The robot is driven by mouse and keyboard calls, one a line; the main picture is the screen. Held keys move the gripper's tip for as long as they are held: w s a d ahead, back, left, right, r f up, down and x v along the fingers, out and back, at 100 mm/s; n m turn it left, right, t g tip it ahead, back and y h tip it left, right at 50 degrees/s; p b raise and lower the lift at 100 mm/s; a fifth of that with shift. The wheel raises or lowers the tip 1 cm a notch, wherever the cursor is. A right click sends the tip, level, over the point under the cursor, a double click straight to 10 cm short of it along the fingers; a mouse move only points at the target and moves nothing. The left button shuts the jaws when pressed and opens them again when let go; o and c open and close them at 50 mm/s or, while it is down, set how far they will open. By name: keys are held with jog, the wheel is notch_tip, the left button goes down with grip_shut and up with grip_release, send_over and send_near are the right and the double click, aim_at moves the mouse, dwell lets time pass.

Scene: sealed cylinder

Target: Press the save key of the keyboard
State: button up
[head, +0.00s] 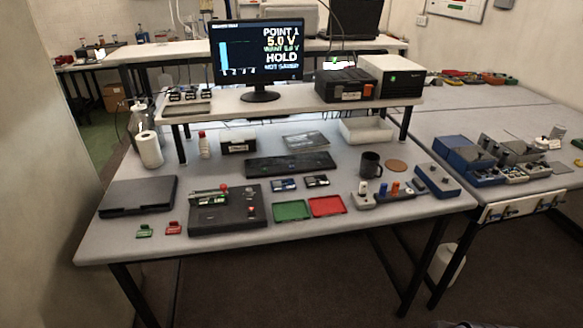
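The black keyboard (290,165) lies flat on the grey workbench, behind the small trays and below the raised shelf. Its single keys are too small to tell apart, so I cannot pick out the save key. The monitor (257,55) on the shelf reads "POINT 1", "5.0 V", "HOLD" and what looks like "NOT SAVED", with a bar at the left of its screen. My gripper is not in view.
A black mug (370,165) stands just right of the keyboard. In front lie a green tray (292,210), a red tray (326,206) and a dark test box (227,212). A closed laptop (138,196) lies at left. The shelf (290,104) overhangs the bench's back.

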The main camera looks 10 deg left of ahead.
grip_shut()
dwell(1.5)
